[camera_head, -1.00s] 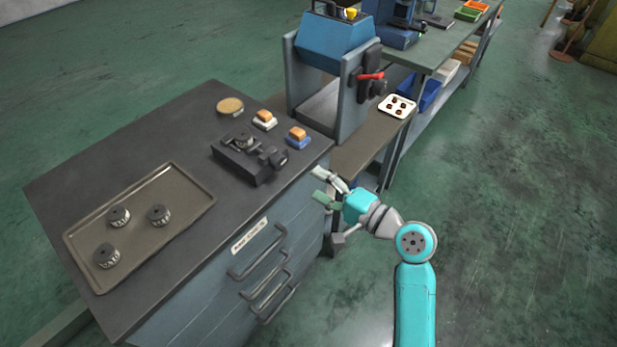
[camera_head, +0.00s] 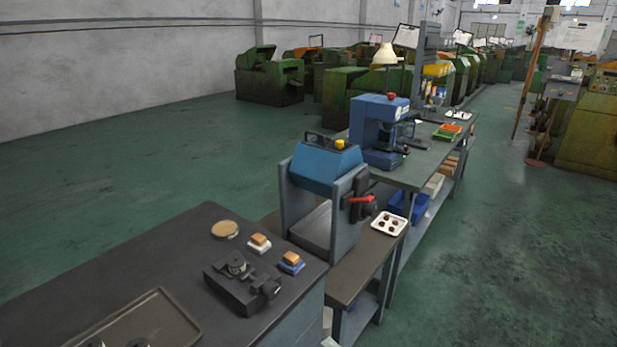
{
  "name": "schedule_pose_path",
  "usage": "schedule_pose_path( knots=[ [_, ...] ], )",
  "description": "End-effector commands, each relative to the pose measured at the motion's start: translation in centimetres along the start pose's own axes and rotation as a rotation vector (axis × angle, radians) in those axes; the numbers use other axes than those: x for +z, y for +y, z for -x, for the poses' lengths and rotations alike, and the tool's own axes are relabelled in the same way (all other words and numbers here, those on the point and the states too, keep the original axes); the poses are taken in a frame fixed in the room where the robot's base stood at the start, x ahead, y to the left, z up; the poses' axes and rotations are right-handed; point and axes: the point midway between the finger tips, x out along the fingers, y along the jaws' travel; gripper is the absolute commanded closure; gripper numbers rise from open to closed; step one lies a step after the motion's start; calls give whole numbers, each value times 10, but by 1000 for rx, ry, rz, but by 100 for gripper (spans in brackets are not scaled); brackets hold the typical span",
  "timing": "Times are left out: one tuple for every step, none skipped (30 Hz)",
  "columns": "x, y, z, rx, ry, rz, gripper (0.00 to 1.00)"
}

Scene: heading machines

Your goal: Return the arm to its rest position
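My gripper and nearly all of my arm are out of the frame. A small pale piece at the bottom edge, right of the cabinet, may be part of the gripper, but too little shows to tell. The dark-topped cabinet (camera_head: 130,262) fills the lower left.
A tray (camera_head: 172,316) with dark round parts is cut off at the bottom. Two small blocks (camera_head: 259,243) and a round tan disc (camera_head: 225,229) lie on the cabinet. A blue machine (camera_head: 325,168) and a workbench (camera_head: 425,165) stand beyond. The floor at right (camera_head: 500,270) is clear.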

Motion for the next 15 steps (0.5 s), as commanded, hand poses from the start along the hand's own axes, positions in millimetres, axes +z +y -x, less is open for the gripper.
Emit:
schedule_pose_path(
  knots=[
    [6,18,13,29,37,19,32],
    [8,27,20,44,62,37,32],
    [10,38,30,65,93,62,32],
    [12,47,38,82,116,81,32],
    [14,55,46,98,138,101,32],
    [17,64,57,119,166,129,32],
    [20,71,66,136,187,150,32],
    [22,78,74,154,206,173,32],
    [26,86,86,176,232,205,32],
    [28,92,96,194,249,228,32],
    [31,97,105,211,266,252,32],
    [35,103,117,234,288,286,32],
    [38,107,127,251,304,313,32],
    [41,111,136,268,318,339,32],
    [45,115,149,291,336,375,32]
  ],
)
